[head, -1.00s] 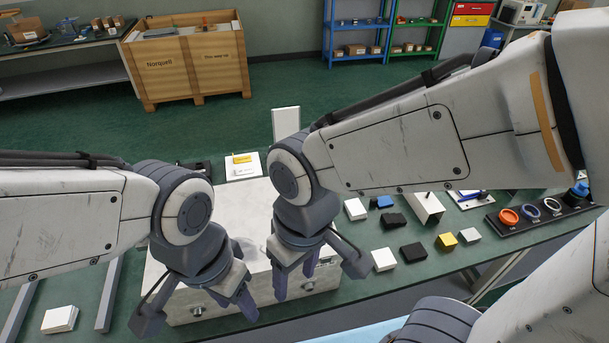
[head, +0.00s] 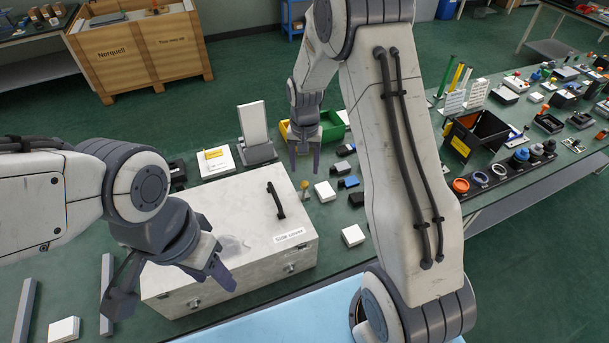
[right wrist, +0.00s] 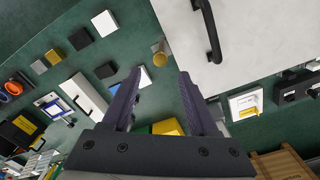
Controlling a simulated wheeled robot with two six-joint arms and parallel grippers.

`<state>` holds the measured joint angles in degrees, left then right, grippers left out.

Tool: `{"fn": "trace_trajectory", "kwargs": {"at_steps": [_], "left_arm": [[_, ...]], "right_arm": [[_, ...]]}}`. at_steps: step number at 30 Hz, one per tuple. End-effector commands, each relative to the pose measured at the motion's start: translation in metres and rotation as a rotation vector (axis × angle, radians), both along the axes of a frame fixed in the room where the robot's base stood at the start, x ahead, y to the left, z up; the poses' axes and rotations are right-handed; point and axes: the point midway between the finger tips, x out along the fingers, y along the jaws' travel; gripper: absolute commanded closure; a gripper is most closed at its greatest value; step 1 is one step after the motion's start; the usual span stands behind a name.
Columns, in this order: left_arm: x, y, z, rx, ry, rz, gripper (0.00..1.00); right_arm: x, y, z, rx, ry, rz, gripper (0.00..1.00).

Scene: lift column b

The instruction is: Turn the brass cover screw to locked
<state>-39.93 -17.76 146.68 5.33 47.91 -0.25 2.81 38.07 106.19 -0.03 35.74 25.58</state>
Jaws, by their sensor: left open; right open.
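A white metal box (head: 215,225) labelled "Side cover" stands on the green table, with a black handle on top. A small brass knob-like piece, likely the cover screw (head: 305,185), shows just beyond its right edge; the right wrist view shows it as a round brass head (right wrist: 160,50) beside the box's side. Its turn position cannot be told. My right gripper (head: 304,165) is open and empty, pointing down near the brass piece; in the right wrist view the brass piece appears ahead of the spread fingers (right wrist: 160,78). My left gripper (head: 170,290) is open and empty at the box's front left.
Small black, blue and white blocks (head: 348,182) lie right of the box. A green and yellow bin (head: 332,126) stands behind my right gripper. A grey stand with a white panel (head: 253,122) is behind the box. Grey bars lie at the left.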

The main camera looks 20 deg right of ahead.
Motion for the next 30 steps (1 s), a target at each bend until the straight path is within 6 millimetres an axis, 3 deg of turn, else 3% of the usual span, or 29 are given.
{"fn": "trace_trajectory", "kwargs": {"at_steps": [9, 22, 23, 27, 30], "left_arm": [[0.0, 0.0, 0.02, 0.0, 0.0, -0.003, 0.5], [0.0, 0.0, 0.022, 0.0, 0.0, -0.004, 0.5], [0.0, 0.0, 0.022, 0.0, 0.0, -0.004, 0.5], [0.0, 0.0, 0.022, 0.0, 0.0, -0.004, 0.5], [0.0, 0.0, 0.022, 0.0, 0.0, -0.004, 0.5]], "right_arm": [[-0.001, 0.001, -0.05, 0.001, 0.003, 0.002, 0.4], [0.0, 0.001, -0.062, 0.0, -0.001, 0.003, 0.4], [0.0, 0.001, -0.062, 0.0, -0.001, 0.003, 0.44], [0.0, 0.001, -0.062, 0.0, 0.0, 0.003, 0.98], [-0.001, 0.001, -0.062, 0.0, 0.0, 0.002, 1.0]]}}
